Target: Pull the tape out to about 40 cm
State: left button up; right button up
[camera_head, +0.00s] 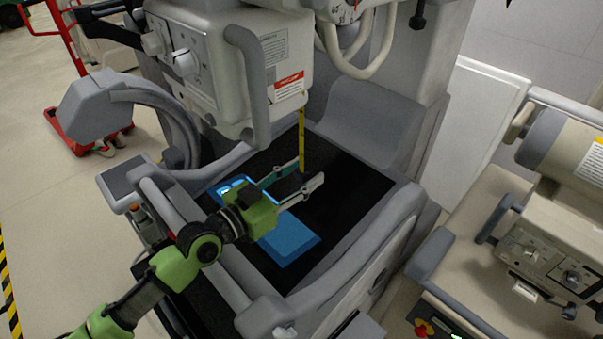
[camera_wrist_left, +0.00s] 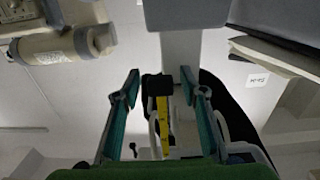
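A yellow tape (camera_head: 302,135) hangs straight down from the underside of the light grey machine head (camera_head: 245,75). Its lower end is beside my left gripper (camera_head: 310,171), which reaches in from the left with its fingers spread. In the left wrist view my left gripper (camera_wrist_left: 165,90) is open. The yellow tape (camera_wrist_left: 164,125) and its black end piece (camera_wrist_left: 157,85) show between the two fingers, with a gap on each side. Neither finger appears to touch the tape. My right gripper is not in view.
Below my left gripper is the cart's black top (camera_head: 335,205) with a blue item (camera_head: 288,240) on it. Grey rails (camera_head: 335,255) edge the cart. A grey handle (camera_head: 250,85) hangs in front of the machine head. A second machine (camera_head: 565,170) stands at the right.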

aim_at(301, 171)
pick_arm(q)
jog(key=shift+r, duration=0.25)
notch_tip(301, 171, up, 10)
jog(key=shift+f, duration=0.25)
dwell(0.6)
